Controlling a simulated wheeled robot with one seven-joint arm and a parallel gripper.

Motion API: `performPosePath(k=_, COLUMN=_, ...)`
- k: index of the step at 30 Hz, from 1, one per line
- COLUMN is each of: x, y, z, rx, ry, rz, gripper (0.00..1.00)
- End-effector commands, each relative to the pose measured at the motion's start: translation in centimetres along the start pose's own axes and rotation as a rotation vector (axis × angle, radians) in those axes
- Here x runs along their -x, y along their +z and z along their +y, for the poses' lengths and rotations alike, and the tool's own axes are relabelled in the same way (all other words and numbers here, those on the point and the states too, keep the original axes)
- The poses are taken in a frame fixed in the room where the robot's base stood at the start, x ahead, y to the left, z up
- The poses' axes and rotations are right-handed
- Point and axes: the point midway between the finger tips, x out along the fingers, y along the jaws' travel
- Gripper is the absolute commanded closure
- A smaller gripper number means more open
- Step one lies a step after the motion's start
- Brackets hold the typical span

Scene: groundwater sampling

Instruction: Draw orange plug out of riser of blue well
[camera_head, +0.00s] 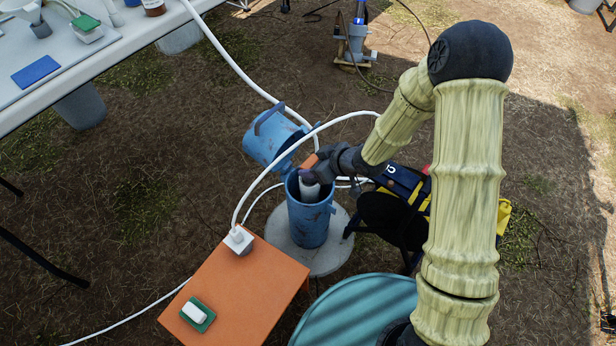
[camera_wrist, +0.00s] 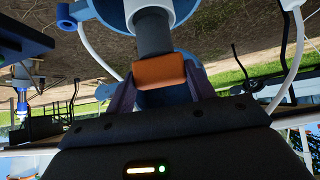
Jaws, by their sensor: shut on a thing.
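The blue well (camera_head: 309,225) stands upright on a round concrete pad, its blue lid (camera_head: 268,140) swung open behind it. The white riser (camera_head: 309,191) shows inside the well's mouth. My gripper (camera_head: 313,172) is over the mouth, coming in from the right. It is shut on the orange plug (camera_head: 310,161), which also shows between the fingers in the wrist view (camera_wrist: 158,70). A grey cylinder (camera_wrist: 154,34) joins the plug and leads to a pale ring.
An orange table (camera_head: 245,295) with a white block on a green pad (camera_head: 198,313) stands front left of the well. A teal round top (camera_head: 360,315) is at the front. White hoses (camera_head: 240,70) arc around the well. A dark and yellow bag (camera_head: 400,195) lies right.

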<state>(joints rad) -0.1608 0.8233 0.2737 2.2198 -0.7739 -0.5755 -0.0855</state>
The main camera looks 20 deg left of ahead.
Motion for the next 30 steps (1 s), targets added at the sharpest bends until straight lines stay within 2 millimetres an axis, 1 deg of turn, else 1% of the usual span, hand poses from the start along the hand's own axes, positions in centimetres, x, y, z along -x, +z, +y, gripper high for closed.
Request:
performPosePath(k=21, x=1.7, y=-1.8, z=0.0, rx=0.000, ry=0.000, rz=0.000, gripper=0.64)
performPosePath(k=30, x=1.8, y=-1.8, z=0.0, rx=0.000, ry=0.000, rz=0.000, gripper=0.64)
